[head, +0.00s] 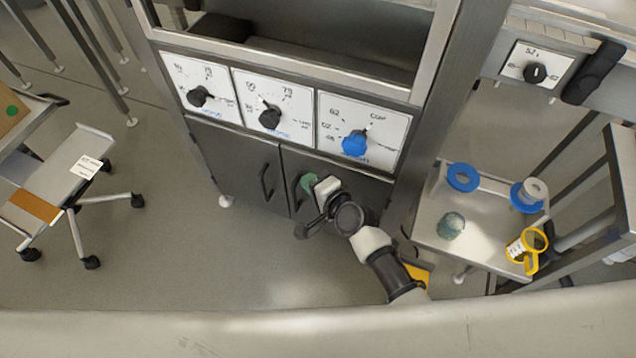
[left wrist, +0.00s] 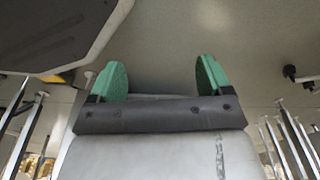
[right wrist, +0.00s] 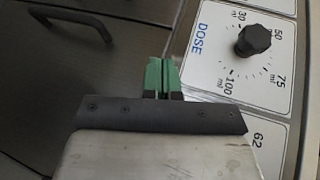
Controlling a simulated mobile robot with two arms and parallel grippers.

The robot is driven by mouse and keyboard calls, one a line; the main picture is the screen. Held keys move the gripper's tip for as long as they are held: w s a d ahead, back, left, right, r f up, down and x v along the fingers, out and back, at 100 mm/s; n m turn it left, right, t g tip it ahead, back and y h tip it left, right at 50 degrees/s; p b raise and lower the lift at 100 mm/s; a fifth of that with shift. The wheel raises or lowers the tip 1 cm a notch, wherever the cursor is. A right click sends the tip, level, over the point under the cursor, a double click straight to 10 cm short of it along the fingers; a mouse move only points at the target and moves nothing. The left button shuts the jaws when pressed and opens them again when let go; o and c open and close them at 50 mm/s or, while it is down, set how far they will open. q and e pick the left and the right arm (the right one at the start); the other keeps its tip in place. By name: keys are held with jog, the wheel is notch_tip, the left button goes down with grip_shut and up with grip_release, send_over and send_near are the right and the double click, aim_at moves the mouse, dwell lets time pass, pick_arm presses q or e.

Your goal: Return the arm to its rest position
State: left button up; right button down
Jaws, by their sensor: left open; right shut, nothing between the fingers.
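My right arm (head: 372,246) reaches in from the lower right in the head view, in front of the steel machine's lower doors. Its green-tipped right gripper (head: 307,183) is near the doors, below the dial panels. In the right wrist view the right gripper (right wrist: 162,76) has its two green fingers together with nothing between them, beside the DOSE dial's black knob (right wrist: 254,40) and apart from it. My left gripper (left wrist: 162,78) shows only in the left wrist view, its green fingers wide apart and empty, with floor behind. My left arm is outside the head view.
The machine front has two black knobs (head: 270,116) and a blue knob (head: 355,143), with door handles (head: 266,186) below. At right, a steel side table (head: 433,215) holds blue rings (head: 463,177) and a yellow-handled item (head: 527,246). A wheeled cart (head: 82,150) stands left. Floor between is clear.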

pick_arm(q)
jog(key=shift+s+a+f, duration=0.15)
jog(key=shift+s+f, duration=0.75)
pick_arm(e)
jog(key=shift+v, duration=1.65)
